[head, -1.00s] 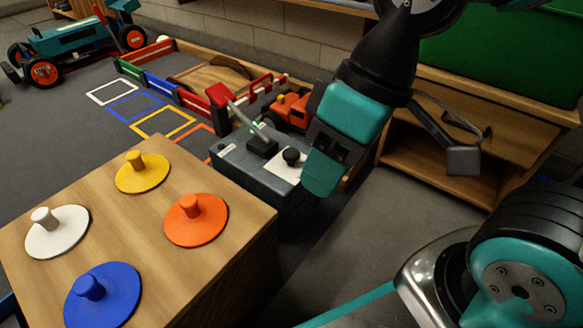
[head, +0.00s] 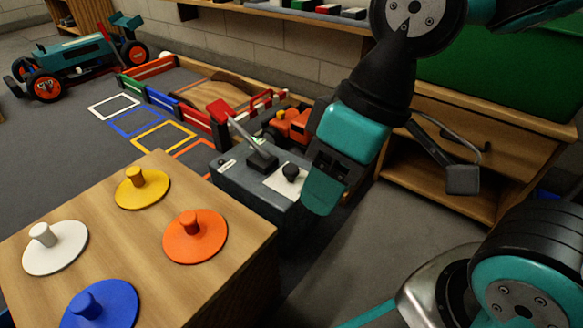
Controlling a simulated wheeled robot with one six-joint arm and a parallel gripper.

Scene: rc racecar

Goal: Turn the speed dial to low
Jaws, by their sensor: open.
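A grey control box (head: 240,188) stands beyond the wooden table. On its top is a black dial knob (head: 291,171) on a white plate (head: 283,183); its markings are too small to read. A lever with a red handle (head: 221,110) rises from the same box, left of the dial. My gripper (head: 318,198) is open, at the right end of the box, just right of the dial and apart from it in the picture. One teal finger shows; the other is hidden behind my gripper.
The wooden table (head: 90,210) in front carries white, yellow, orange and blue knobbed discs. Behind the box are an orange toy vehicle (head: 290,122) and a fenced track (head: 165,85). A teal racecar (head: 75,55) is far left. A wooden shelf (head: 420,185) stands right; floor between is clear.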

